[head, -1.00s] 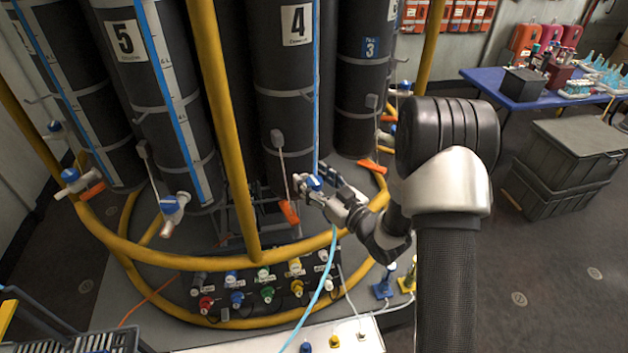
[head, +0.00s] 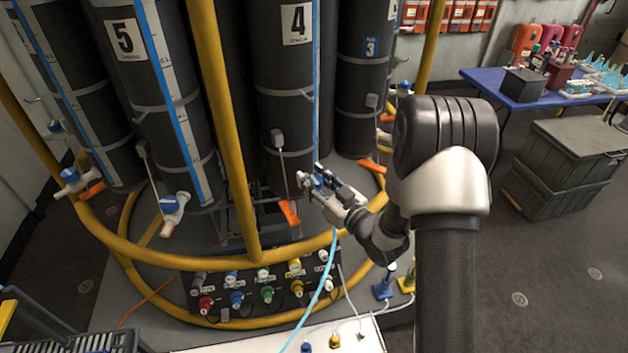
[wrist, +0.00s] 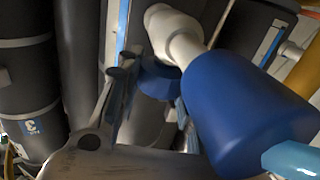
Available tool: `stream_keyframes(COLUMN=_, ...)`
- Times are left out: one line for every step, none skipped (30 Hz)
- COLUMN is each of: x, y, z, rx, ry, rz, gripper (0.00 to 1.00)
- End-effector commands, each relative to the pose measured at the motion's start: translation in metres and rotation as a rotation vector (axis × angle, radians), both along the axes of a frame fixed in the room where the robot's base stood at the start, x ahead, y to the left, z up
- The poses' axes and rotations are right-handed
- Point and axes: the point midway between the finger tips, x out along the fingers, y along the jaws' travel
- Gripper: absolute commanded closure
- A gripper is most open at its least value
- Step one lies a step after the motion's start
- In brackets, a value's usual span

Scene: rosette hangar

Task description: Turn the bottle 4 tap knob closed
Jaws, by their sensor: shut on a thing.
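Bottle 4 (head: 285,75) is a tall black cylinder labelled 4, standing behind the yellow rail in the head view. Its tap is low on its front, and my gripper (head: 320,180) is at it. In the wrist view the blue tap knob (wrist: 160,80) sits between my gripper's fingers (wrist: 152,105), which are shut on it. A white tap pipe (wrist: 175,35) leads to a large blue fitting (wrist: 245,115) with a light blue hose. The fingers and the fitting hide part of the knob.
Bottle 5 (head: 165,100) and bottle 3 (head: 362,75) stand either side. A yellow rail (head: 232,120) rises left of the tap. The light blue hose (head: 325,280) hangs below my gripper. A panel of coloured connectors (head: 262,305) lies in front.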

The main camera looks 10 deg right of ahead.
Motion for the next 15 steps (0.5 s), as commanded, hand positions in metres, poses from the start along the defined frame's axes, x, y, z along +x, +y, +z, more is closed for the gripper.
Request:
stream_keyframes(x=-0.0005, y=0.0012, z=-0.0017, rx=0.0, ry=0.001, rz=-0.014, gripper=0.89)
stream_keyframes(x=-0.0005, y=0.0015, z=-0.0016, rx=-0.001, ry=0.0, rz=-0.025, gripper=0.89)
stream_keyframes(x=-0.0006, y=0.0017, z=-0.0019, rx=0.0, ry=0.0, rz=-0.043, gripper=0.89)
stream_keyframes(x=-0.0008, y=0.0016, z=-0.0023, rx=0.0, ry=0.001, rz=-0.06, gripper=0.89)
stream_keyframes(x=-0.0006, y=0.0021, z=-0.0026, rx=0.0, ry=0.001, rz=-0.077, gripper=0.89)
stream_keyframes(x=-0.0008, y=0.0024, z=-0.0028, rx=0.0, ry=0.0, rz=-0.102, gripper=0.89)
stream_keyframes(x=-0.0009, y=0.0026, z=-0.0029, rx=0.0, ry=0.0, rz=-0.123, gripper=0.89)
stream_keyframes(x=-0.0007, y=0.0031, z=-0.0032, rx=0.0, ry=0.0, rz=-0.145, gripper=0.89)
stream_keyframes(x=-0.001, y=0.0031, z=-0.0035, rx=0.0, ry=0.0, rz=-0.178, gripper=0.89)
stream_keyframes(x=-0.0008, y=0.0035, z=-0.0035, rx=0.0, ry=-0.001, rz=-0.202, gripper=0.89)
stream_keyframes(x=-0.0009, y=0.0037, z=-0.0039, rx=0.0, ry=-0.001, rz=-0.229, gripper=0.89)
stream_keyframes(x=-0.001, y=0.0038, z=-0.0038, rx=0.0, ry=-0.001, rz=-0.265, gripper=0.89)
stream_keyframes(x=-0.0009, y=0.0043, z=-0.0039, rx=0.001, ry=-0.002, rz=-0.292, gripper=0.89)
stream_keyframes(x=-0.0008, y=0.0045, z=-0.0038, rx=0.0, ry=-0.002, rz=-0.32, gripper=0.89)
stream_keyframes(x=-0.0009, y=0.0046, z=-0.0041, rx=0.0, ry=-0.001, rz=-0.358, gripper=0.89)
